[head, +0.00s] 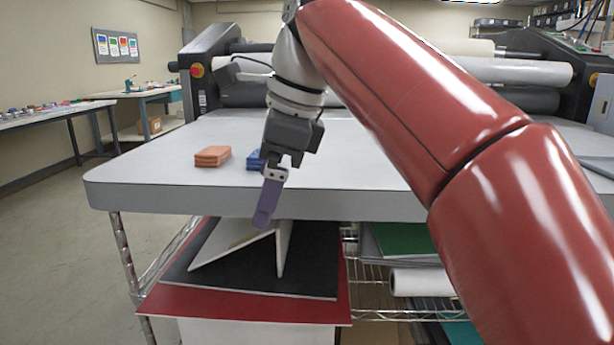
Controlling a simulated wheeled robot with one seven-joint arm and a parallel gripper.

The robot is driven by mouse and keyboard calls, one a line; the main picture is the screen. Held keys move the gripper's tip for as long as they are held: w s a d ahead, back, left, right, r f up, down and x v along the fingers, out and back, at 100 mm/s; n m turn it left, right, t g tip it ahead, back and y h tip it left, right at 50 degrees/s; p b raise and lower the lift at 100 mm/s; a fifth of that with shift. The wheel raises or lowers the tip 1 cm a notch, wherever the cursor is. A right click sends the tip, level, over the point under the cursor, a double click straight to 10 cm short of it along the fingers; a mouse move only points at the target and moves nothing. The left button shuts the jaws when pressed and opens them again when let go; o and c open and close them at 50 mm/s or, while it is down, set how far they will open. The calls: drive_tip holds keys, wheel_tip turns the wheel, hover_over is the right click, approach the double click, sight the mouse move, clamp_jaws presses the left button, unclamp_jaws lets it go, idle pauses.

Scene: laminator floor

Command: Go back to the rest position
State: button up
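My gripper (266,215) hangs in front of the table's front edge, tilted with its tip pointing down. Only one purple finger shows clearly, so its opening cannot be made out, and I see nothing held in it. My red arm reaches in from the right side of the head view. A pair of white panels (283,248) stands just below and behind the fingertip, leaning together at an angle. I cannot tell whether the tip touches them.
A grey table (150,175) carries an orange stack (212,156) and a blue stack (253,160), the latter partly hidden by my gripper. Rollers (515,72) stand behind. Black (190,275) and red (175,300) sheets lie below. The floor at left is clear.

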drive_tip(key=s+d+f+n+t+h, duration=0.1)
drive_tip(key=s+d+f+n, duration=0.3)
drive_tip(key=f, duration=0.5)
drive_tip(key=s+d+f+n+t+h, duration=0.1)
drive_tip(key=s+d+f+n, duration=0.3)
drive_tip(key=d+f+n, duration=0.3)
drive_tip(key=s+d+f+n+t+h, duration=0.1)
drive_tip(key=s+d+f+n+t, duration=0.1)
drive_tip(key=s+d+f+n, duration=0.3)
drive_tip(key=d+f+n, duration=0.1)
drive_tip(key=d+f, duration=0.3)
drive_tip(key=f, duration=0.2)
drive_tip(key=shift+d+h, duration=0.25)
drive_tip(key=shift+h, duration=0.05)
drive_tip(key=shift+f, duration=0.1)
